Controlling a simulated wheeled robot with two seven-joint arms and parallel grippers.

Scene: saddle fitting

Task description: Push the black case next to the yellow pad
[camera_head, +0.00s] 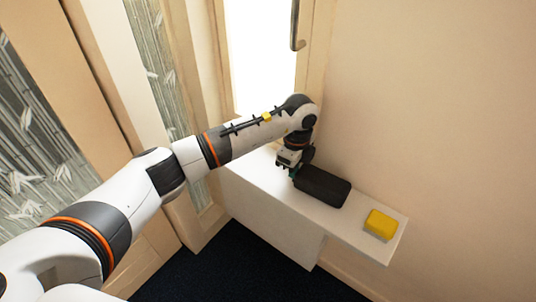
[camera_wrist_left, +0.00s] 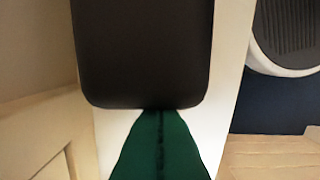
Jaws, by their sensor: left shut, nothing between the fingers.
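The black case (camera_head: 322,187) lies on a white shelf (camera_head: 270,193) against the wall. The yellow pad (camera_head: 381,223) lies on the same shelf to the right of the case, near the shelf's right end. A gap of bare shelf separates the two. My left gripper (camera_head: 288,172) is at the case's left end, with its fingers shut and nothing between them. In the left wrist view the case (camera_wrist_left: 145,50) fills the upper middle, and the green fingertips (camera_wrist_left: 160,112) are at its near edge, seemingly touching it. My right gripper is not in view.
The shelf ends just past the yellow pad. A beige wall (camera_head: 430,120) runs along its back side. A dark blue floor (camera_head: 240,270) lies in front. A door with a metal handle (camera_head: 297,25) and patterned panels stand to the left.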

